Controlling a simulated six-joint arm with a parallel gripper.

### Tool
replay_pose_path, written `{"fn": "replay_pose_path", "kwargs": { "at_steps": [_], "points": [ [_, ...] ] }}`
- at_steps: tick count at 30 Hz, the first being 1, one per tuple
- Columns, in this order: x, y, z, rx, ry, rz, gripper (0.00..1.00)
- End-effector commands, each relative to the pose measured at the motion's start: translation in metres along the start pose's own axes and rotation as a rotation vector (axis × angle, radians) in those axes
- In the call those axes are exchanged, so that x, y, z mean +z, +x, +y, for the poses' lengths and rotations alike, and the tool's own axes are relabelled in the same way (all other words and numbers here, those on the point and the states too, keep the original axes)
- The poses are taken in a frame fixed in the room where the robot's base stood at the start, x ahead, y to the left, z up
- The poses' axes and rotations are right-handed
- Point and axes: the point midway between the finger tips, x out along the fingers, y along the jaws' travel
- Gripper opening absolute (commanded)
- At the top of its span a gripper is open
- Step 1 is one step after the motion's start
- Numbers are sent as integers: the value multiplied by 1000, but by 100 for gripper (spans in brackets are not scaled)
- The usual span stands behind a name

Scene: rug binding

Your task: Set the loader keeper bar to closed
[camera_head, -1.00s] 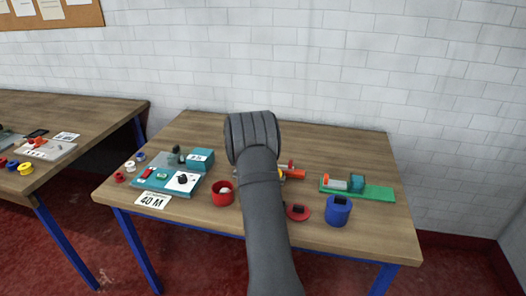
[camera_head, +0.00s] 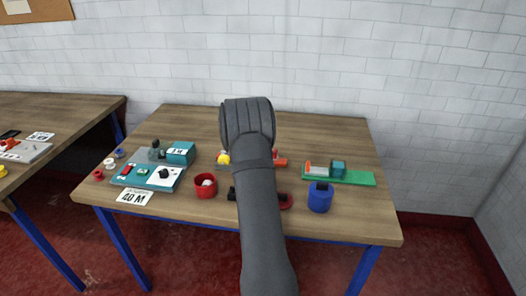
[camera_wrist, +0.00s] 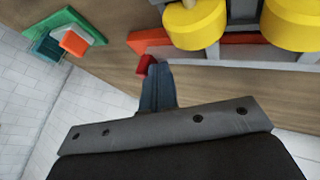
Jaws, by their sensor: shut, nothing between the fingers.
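In the wrist view my gripper (camera_wrist: 158,85) is shut and empty. Its fingertips are at a small red block (camera_wrist: 146,64), touching or very near it; I cannot tell which. The red block lies beside an orange-red bar (camera_wrist: 150,40), which runs behind yellow rollers (camera_wrist: 197,24). In the head view only the end of this orange-red bar (camera_head: 280,162) and a bit of yellow roller (camera_head: 223,158) show around my arm. My gripper is hidden there behind my own arm. No label shows which part is the keeper bar.
To the right is a green base (camera_head: 360,179) with a teal block (camera_head: 338,168). A blue cup (camera_head: 320,198) and a red cup (camera_head: 205,186) stand near the front. A teal panel (camera_head: 130,178) with knobs is at left. The back of the table is mostly clear.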

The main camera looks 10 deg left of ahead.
Motion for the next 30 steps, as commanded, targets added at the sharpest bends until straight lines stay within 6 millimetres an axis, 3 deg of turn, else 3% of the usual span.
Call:
{"fn": "replay_pose_path", "kwargs": {
  "at_steps": [5,14,19,23,30],
  "points": [
    [0,9,18,2,1,0,0],
    [0,10,19,6,1,-2,0],
    [0,2,4,3,-1,0,0],
    [0,-12,-22,-3,-3,4,0],
    [-1,-70,-22,-5,-1,6,0]
  ]
}}
